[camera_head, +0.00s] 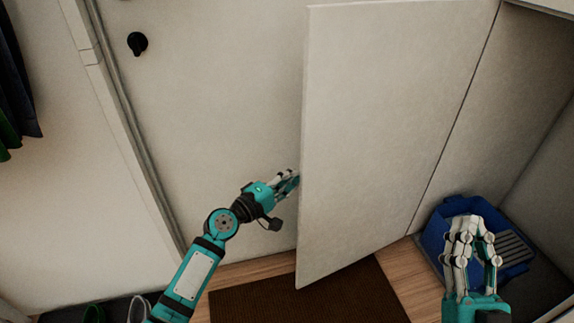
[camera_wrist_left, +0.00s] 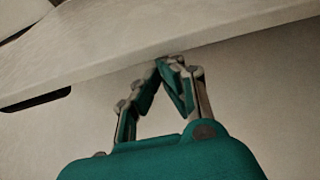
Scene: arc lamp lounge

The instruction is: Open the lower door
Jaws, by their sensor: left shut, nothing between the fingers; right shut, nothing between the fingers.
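The lower door (camera_head: 390,120) is a plain pale panel standing swung out from the cabinet at the right, whose inside shows. My left gripper (camera_head: 292,180) is shut and empty at the door's free left edge; its fingertips are partly hidden behind that edge. In the left wrist view the fingertips (camera_wrist_left: 170,66) meet close under a pale panel edge (camera_wrist_left: 190,40), seemingly the door's. Whether they touch it I cannot tell. My right gripper (camera_head: 474,228) is shut and empty, low at the right, in front of the cabinet opening.
A blue crate (camera_head: 434,236) with a grey slatted piece sits low in the cabinet, behind my right gripper. A dark brown mat (camera_head: 345,298) lies on the wood floor below the door. A pale wall door with a black knob (camera_head: 137,43) stands behind. Shoes (camera_head: 138,308) are at bottom left.

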